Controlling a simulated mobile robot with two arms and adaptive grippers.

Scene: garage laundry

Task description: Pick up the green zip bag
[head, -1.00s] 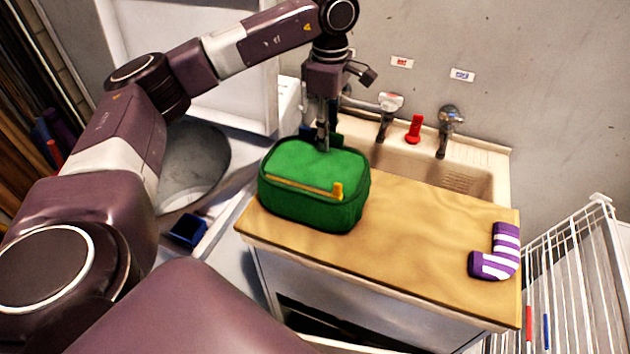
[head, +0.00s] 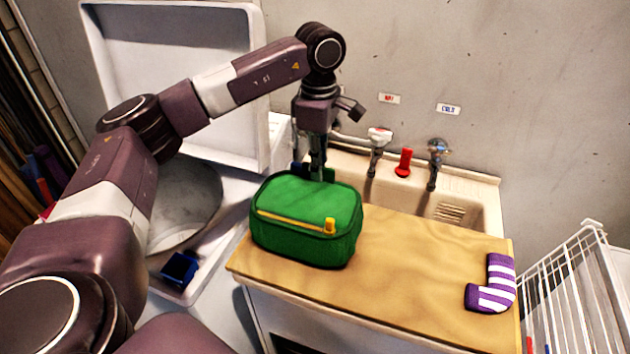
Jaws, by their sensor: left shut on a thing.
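The green zip bag (head: 305,215) has a yellow zip along its front and a yellow pull tab at the front right. It is at the left end of the wooden counter board. My left gripper (head: 318,176) points down at the bag's back top edge and is shut on it. The fingertips are partly hidden behind the bag. I cannot tell whether the bag's underside is clear of the board. My right gripper is not in view.
The wooden board (head: 420,260) is bare between the bag and a purple-and-white striped sock (head: 492,284). A sink (head: 465,205) with taps and a red item (head: 403,163) lies behind. A white wire rack (head: 575,290) stands at right; an open washer (head: 185,210) at left.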

